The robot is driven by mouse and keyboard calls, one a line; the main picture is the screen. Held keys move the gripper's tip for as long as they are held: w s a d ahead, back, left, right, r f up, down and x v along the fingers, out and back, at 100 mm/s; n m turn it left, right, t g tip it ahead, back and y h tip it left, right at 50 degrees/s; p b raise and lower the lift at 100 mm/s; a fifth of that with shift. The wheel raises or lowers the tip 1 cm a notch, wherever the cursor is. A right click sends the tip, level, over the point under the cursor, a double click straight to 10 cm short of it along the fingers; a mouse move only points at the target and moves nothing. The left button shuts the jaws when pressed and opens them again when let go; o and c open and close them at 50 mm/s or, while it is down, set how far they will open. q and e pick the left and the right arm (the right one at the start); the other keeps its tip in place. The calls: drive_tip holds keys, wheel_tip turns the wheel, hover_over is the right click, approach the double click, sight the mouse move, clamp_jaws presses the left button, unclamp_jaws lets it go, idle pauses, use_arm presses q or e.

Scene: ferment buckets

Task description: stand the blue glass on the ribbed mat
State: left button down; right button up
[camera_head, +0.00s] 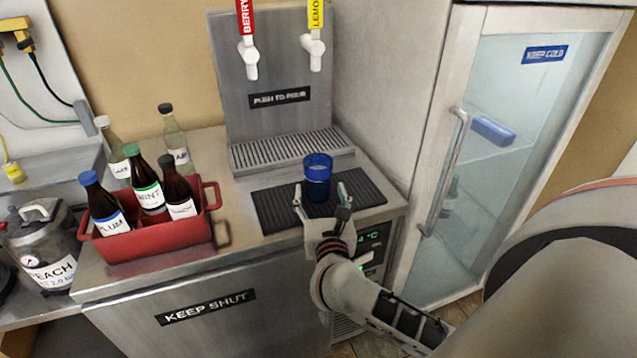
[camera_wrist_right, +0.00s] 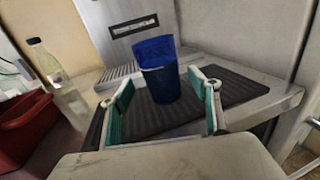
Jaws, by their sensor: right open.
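The blue glass (camera_head: 318,174) stands upright on the dark ribbed mat (camera_head: 276,207) on the steel counter. In the right wrist view the glass (camera_wrist_right: 158,72) is upright with its base on the mat (camera_wrist_right: 232,86). My right gripper (camera_head: 323,198) is open at the near side of the glass. In the right wrist view its green-padded fingers (camera_wrist_right: 163,108) are spread apart, with the glass beyond and between them; I see no finger touching it. My left gripper is not in view.
A tap tower with a drip grate (camera_head: 290,147) stands behind the mat. A red crate (camera_head: 150,240) of dark bottles is at the left, with two clear bottles (camera_head: 174,135) behind it. A glass-door fridge (camera_head: 510,130) stands at the right.

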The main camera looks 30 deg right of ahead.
drive_tip(key=s+a+r+n+t+y, duration=0.1)
drive_tip(key=s+a+n+t+y, duration=0.25)
drive_tip(key=a+n, duration=0.45)
drive_tip(key=s+a+r+n+t+y, duration=0.1)
drive_tip(key=s+a+n+t+y, duration=0.2)
drive_tip(key=n, duration=0.8)
drive_tip(key=s+a+f+n+g+y, duration=0.35)
drive_tip(key=a+f+n+y, duration=0.45)
drive_tip(key=n, duration=0.5)
drive_tip(key=s+d+f+n+g+h, duration=0.1)
drive_tip(key=s+f+n+g, duration=0.1)
drive_tip(key=f, duration=0.5)
drive_tip(key=s+d+f+n+g+h, duration=0.1)
drive_tip(key=s+f+n+g, duration=0.2)
drive_tip(key=f+n, duration=0.4)
drive_tip(key=s+d+f+n+g+h, duration=0.1)
drive_tip(key=s+f+n+g, duration=0.2)
drive_tip(key=f, duration=0.6)
drive_tip(key=shift+s+d+n, duration=0.4)
drive_tip(key=shift+s+n, duration=0.5)
drive_tip(key=shift+n, duration=0.2)
drive_tip(key=shift+h, duration=0.25)
